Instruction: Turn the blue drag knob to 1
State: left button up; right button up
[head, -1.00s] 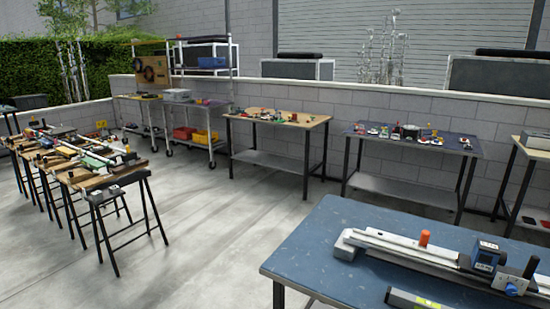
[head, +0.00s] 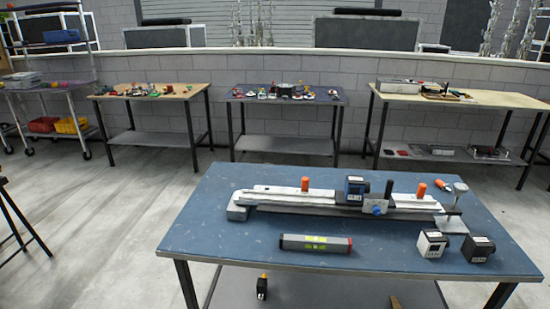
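A long grey and white rail device (head: 290,197) lies across the blue-topped table in front of me. The blue knob (head: 375,207) is on the front of its carriage, right of the device's middle. Its setting is too small to read. A blue box with a dark display (head: 356,190) stands on the carriage just left of the knob, and a black upright handle (head: 389,189) is to the right. Orange posts (head: 305,184) stand on the rail on either side. Neither of my grippers is in view.
The blue table (head: 210,235) also holds a grey level-like bar (head: 315,243), a white cube (head: 431,243) and a black cube (head: 477,248). Its front middle edge is bare. Other workbenches (head: 285,97) stand along the grey wall behind, with open floor between.

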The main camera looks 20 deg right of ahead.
aim_at(377, 211)
jog(key=z, duration=1.4)
jog(key=i+j+z, duration=0.15)
jog(key=i+z, duration=0.2)
jog(key=i+j+z, duration=0.35)
jog(key=i+l, duration=0.05)
jog(key=l, duration=0.05)
